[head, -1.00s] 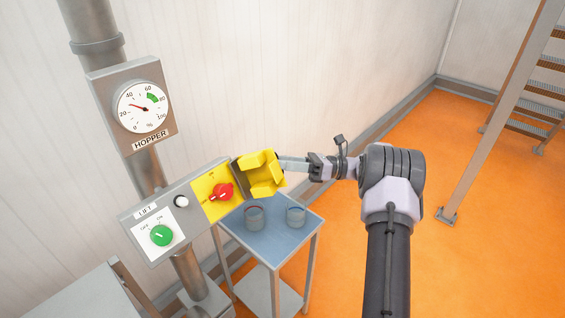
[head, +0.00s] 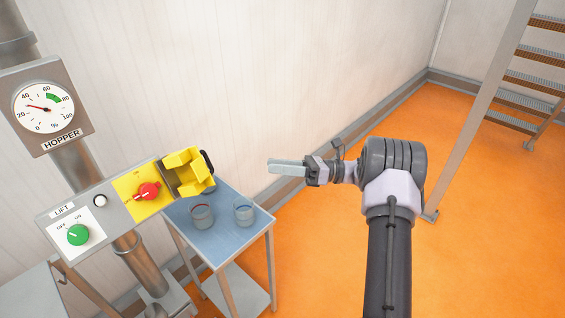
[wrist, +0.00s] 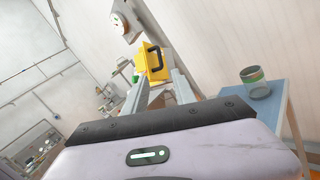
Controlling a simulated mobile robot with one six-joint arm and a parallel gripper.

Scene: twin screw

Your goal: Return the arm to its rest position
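My gripper (head: 272,168) stands out in the air in the head view, pointing left, to the right of the control box and clear of it. In the wrist view its two fingers (wrist: 160,80) are apart with nothing between them. The yellow guard (head: 188,172) with a black handle is swung open to the right of the red knob (head: 148,191). The guard also shows in the wrist view (wrist: 150,66), beyond the fingertips. My arm bends at a grey elbow at the centre right of the head view.
The control box (head: 118,202) carries a green knob (head: 77,235) under a LIFT label. A hopper gauge (head: 43,107) hangs above. A stair post (head: 475,120) stands at right. Orange floor between is clear.

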